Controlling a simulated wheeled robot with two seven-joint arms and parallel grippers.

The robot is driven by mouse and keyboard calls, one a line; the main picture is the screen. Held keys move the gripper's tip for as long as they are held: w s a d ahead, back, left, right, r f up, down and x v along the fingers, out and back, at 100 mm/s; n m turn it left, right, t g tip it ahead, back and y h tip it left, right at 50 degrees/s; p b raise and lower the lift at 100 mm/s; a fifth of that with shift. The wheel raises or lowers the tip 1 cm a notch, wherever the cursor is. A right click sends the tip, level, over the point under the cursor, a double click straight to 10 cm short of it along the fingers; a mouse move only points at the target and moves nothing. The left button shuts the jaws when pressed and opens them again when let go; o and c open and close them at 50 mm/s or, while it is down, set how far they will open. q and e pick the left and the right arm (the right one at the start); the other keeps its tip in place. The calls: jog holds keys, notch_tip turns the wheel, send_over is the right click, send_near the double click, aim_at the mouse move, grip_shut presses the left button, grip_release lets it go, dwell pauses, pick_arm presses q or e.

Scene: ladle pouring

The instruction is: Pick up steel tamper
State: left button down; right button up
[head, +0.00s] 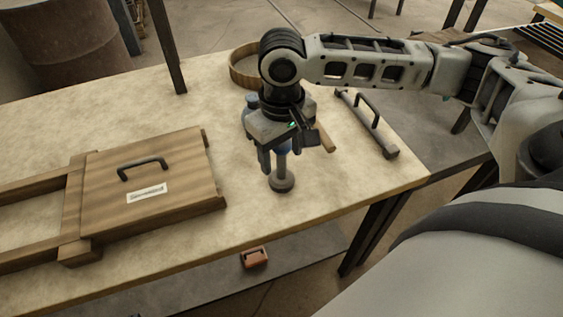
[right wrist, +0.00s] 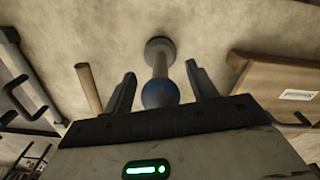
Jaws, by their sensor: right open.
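The steel tamper (head: 282,183) stands upright on the pale tabletop, with a round grey foot, a thin shaft and a blue knob on top. My right gripper (head: 296,152) is above the foot, pointing down, with its fingers apart. The gripper body hides part of the tamper's top in the head view. In the right wrist view the tamper (right wrist: 160,66) shows between the two open fingers, its blue knob nearest the palm. I cannot tell whether a finger touches it. My left gripper is not in view.
A wooden panel (head: 104,205) with a black handle and label lies to the left. A round wooden hoop (head: 237,76) stands behind. A wooden stick (head: 325,139) and a dark-handled bar (head: 371,128) lie to the right. The table's front edge is close to the tamper.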

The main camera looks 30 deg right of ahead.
jog(key=shift+f, duration=0.95)
jog(key=shift+c, duration=0.3)
jog(key=c, duration=1)
jog(key=shift+w, duration=0.1)
jog(key=shift+r, duration=0.1)
